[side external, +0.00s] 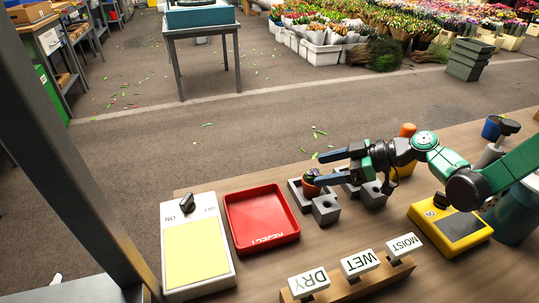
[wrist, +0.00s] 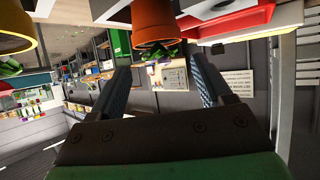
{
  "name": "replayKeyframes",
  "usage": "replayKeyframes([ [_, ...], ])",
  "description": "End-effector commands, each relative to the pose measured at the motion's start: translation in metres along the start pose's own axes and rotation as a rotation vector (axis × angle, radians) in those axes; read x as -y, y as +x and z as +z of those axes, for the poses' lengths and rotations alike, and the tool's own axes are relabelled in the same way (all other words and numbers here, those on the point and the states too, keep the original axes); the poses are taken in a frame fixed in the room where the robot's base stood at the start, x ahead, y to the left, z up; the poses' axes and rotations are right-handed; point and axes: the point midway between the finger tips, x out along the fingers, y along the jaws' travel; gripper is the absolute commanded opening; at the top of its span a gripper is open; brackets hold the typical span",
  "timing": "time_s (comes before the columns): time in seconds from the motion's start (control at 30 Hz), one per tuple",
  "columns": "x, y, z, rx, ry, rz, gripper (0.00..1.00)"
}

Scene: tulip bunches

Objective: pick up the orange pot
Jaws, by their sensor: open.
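The orange pot (side external: 311,188) stands among grey blocks in the side external view, with a dark and green plant top. An orange pot (wrist: 153,22) with green leaves also shows at the top of the wrist view, appearing upside down. My gripper (side external: 318,168) has two dark blue fingers spread apart. In the side view its lower fingertip overlaps the pot's top; I cannot tell if they touch. In the wrist view the open fingers (wrist: 160,68) have nothing between them near the tips, and the pot appears beyond them.
A red tray (side external: 262,236) lies left of the pot, beside a white box with a yellow panel (side external: 197,250). A rack of DRY, WET and MOIST signs (side external: 348,278) stands in front. A yellow switch box (side external: 449,229) is at right. Another pot with a yellow rim (wrist: 15,44) shows in the wrist view.

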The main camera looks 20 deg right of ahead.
Motion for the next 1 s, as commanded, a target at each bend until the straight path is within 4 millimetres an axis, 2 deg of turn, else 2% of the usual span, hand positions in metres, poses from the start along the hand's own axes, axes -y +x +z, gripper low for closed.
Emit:
replayKeyframes([
  [0.3, 0.001, 0.043, 0.0, 0.001, -0.001, -0.001, 0.72],
  [0.43, 0.001, 0.05, -0.001, -0.003, -0.004, 0.0, 0.72],
  [0.63, 0.001, 0.049, -0.001, -0.002, -0.002, 0.0, 0.72],
  [0.67, 0.001, 0.049, -0.001, -0.001, -0.001, 0.0, 0.67],
  [0.9, 0.0, 0.048, 0.0, 0.002, 0.0, 0.001, 0.0],
  [1.0, 0.0, 0.048, 0.0, 0.003, 0.0, 0.001, 0.0],
])
